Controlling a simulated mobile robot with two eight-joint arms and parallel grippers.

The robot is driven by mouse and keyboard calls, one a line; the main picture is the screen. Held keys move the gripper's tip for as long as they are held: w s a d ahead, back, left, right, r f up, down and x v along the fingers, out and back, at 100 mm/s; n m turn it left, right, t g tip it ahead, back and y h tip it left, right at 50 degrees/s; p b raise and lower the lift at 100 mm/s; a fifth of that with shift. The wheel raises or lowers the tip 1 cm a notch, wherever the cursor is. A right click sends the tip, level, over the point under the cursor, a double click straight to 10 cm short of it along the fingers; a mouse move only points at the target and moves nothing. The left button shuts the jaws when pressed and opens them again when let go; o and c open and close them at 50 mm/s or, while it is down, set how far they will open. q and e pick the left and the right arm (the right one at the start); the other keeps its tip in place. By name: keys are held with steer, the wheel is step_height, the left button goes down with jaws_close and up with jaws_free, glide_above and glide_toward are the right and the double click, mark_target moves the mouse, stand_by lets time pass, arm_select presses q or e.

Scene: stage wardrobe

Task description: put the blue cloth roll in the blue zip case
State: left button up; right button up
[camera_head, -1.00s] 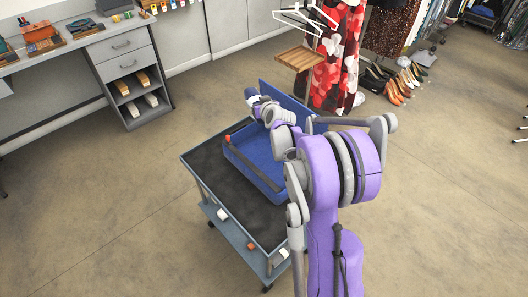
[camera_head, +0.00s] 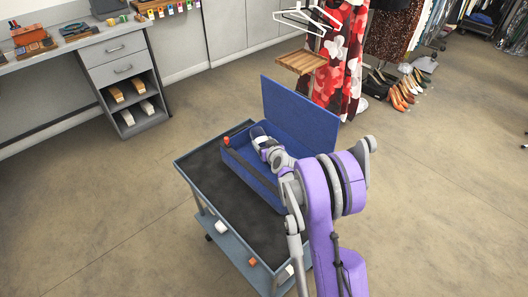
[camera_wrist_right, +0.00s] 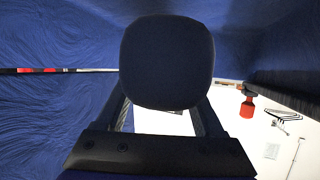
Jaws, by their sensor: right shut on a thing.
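The blue zip case (camera_head: 246,175) lies open on a dark-topped cart, its lid (camera_head: 300,112) standing up at the back. My right gripper (camera_head: 262,140) is down at the far left part of the case, within its walls. In the right wrist view a dark blue rounded end, which I take to be the blue cloth roll (camera_wrist_right: 167,62), fills the space between the fingers, and the gripper is shut on it. Blue fabric surrounds it there. The roll is hidden in the head view. My left gripper is not in view.
The cart top (camera_head: 205,165) is bare left of the case. A small orange-red thing (camera_head: 227,141) shows at the case's left corner. Small white and orange items sit on the cart's lower shelf (camera_head: 235,248). A drawer unit (camera_head: 120,60) and a clothes rack stand behind, with open floor between.

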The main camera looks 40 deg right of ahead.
steer(key=shift+f, duration=1.8)
steer(key=shift+f, duration=0.1)
steer(key=shift+f+b, duration=0.15)
steer(key=shift+b, duration=0.25)
steer(key=o, duration=1.4)
steer(key=shift+o, duration=0.2)
steer(key=shift+r+p, duration=0.3)
steer(key=shift+r, duration=0.05)
steer(key=v, duration=0.7)
steer(key=shift+s+a, duration=0.1)
steer(key=shift+s, duration=0.15)
